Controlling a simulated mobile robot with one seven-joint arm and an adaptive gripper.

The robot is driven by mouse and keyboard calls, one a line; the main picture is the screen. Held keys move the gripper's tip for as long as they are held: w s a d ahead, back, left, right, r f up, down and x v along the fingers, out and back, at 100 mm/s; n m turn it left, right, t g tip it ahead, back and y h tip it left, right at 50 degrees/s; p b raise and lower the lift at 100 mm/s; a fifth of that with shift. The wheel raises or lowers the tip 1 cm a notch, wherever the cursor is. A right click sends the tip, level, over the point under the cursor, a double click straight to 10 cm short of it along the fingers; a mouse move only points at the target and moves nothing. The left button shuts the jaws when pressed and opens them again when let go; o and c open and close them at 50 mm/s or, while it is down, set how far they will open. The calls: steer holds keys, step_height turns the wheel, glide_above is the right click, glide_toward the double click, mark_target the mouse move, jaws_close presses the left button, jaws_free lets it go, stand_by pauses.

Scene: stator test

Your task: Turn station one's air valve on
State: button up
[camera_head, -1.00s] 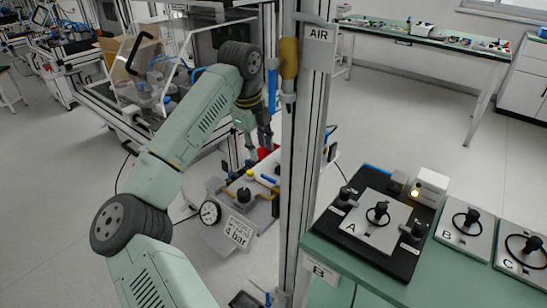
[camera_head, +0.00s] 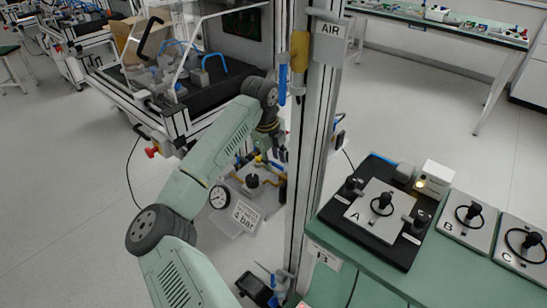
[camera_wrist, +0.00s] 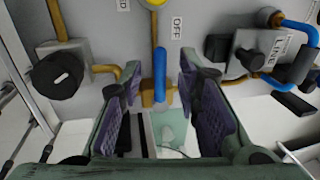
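The air valve with its blue lever (camera_wrist: 160,72) is in the middle of the wrist view, on a brass fitting (camera_wrist: 153,98) on a grey panel. The lever stands upright in this view, below an OFF label (camera_wrist: 177,28). My gripper (camera_wrist: 159,88) is open, one finger on each side of the lever, with gaps showing at both sides. I cannot tell how deep the lever sits between the fingers. In the head view my gripper (camera_head: 268,148) is at the pneumatic board, and the arm largely hides the lever.
A black knob (camera_wrist: 57,75) is left of the valve; blue tubing (camera_wrist: 300,30) and black fittings are right. In the head view, a gauge (camera_head: 219,197) and 4 bar sign (camera_head: 245,215) are beside the arm. The post (camera_head: 310,140) with the AIR sign (camera_head: 332,29) stands close right.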

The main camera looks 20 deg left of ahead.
steer(key=shift+c, duration=0.2)
jaws_close()
steer(key=shift+w, duration=0.1)
stand_by(0.5)
steer(key=m+b, duration=0.1)
steer(key=w+m, duration=0.1)
steer(key=m, duration=0.1)
steer(key=shift+d+b, duration=0.15)
steer(key=shift+b, duration=0.2)
steer(key=m, duration=0.2)
steer(key=w+d+m+h+b, duration=0.1)
steer(key=m, duration=0.1)
steer(key=shift+w+g, duration=0.1)
steer(key=shift+g, duration=0.3)
steer(key=m, duration=0.2)
steer(key=d+m, duration=0.1)
steer(key=m, duration=0.1)
steer(key=w+d+m+g, duration=0.1)
steer(key=shift+r+m, duration=0.1)
steer(key=shift+m, duration=0.3)
steer(key=shift+d+m+g+p, duration=0.2)
steer(key=shift+d+m, duration=0.15)
steer(key=shift+m, duration=0.5)
steer(key=shift+d+m+g+p, duration=0.15)
steer(key=shift+d+m+p, duration=0.15)
steer(key=shift+m, duration=0.6)
steer(key=shift+d+m+g+p, duration=0.15)
steer(key=shift+d+m, duration=0.2)
steer(key=shift+m, duration=0.5)
